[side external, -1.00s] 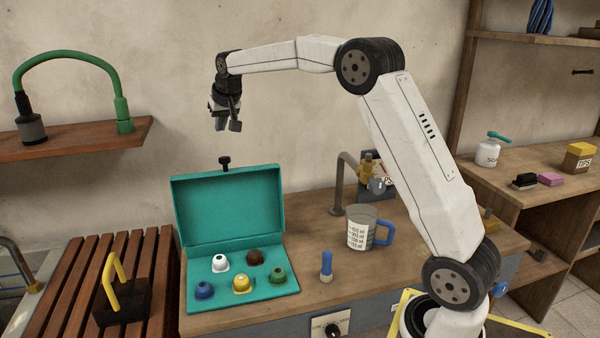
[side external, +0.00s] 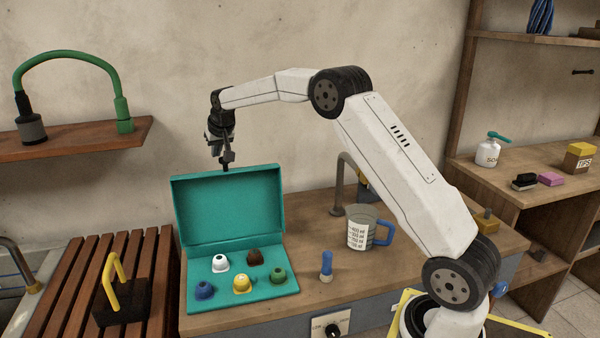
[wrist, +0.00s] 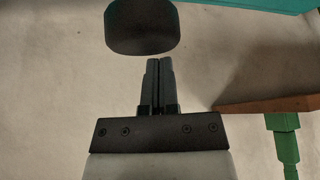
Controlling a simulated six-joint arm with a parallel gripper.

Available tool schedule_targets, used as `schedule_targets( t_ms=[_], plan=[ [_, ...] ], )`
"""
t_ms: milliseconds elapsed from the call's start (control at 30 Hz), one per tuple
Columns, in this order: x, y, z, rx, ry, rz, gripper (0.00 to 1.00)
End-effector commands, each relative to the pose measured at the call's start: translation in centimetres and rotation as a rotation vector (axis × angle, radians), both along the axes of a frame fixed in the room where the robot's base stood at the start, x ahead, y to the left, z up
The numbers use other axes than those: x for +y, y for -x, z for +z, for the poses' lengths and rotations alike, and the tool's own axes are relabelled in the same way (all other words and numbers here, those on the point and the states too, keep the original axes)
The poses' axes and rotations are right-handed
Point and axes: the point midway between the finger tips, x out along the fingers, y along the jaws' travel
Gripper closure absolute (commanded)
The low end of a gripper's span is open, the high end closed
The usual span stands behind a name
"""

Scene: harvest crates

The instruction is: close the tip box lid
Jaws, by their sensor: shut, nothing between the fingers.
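The teal tip box (side external: 240,302) stands on the wooden counter with its lid (side external: 228,208) raised upright at the back. Several coloured pieces, white, brown, blue, yellow and green, sit in its base. A small black knob is on the lid's top edge; in the wrist view the knob (wrist: 142,28) is large, just beyond the fingertips, with a strip of the teal lid (wrist: 235,6) at the top. My gripper (side external: 226,160) is shut and empty, at the top edge of the lid by the knob, which it mostly hides in the side view. I cannot tell whether they touch.
A measuring jug (side external: 360,232) and a blue-topped piece (side external: 326,266) stand right of the box. A black block with a yellow handle (side external: 122,298) sits on the slatted rack to the left. A shelf with a green hose (side external: 124,118) is at the upper left.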

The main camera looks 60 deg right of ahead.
Motion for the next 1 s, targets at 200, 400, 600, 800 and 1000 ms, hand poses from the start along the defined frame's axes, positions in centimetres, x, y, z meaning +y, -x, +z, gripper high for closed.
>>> schedule_targets(
  t_ms=[200, 400, 600, 800, 1000],
  plan=[
    [0.6, 1.1, 0.5, -0.003, 0.0, 0.002, 1.0],
    [1.2, 2.3, 0.7, -0.002, 0.0, 0.002, 1.0],
    [1.6, 3.0, 0.8, -0.004, 0.0, 0.002, 1.0],
    [1.8, 3.3, 0.9, -0.004, 0.0, 0.002, 1.0],
    [1.8, 3.3, 0.9, -0.003, -0.001, 0.002, 1.0]
  ],
)
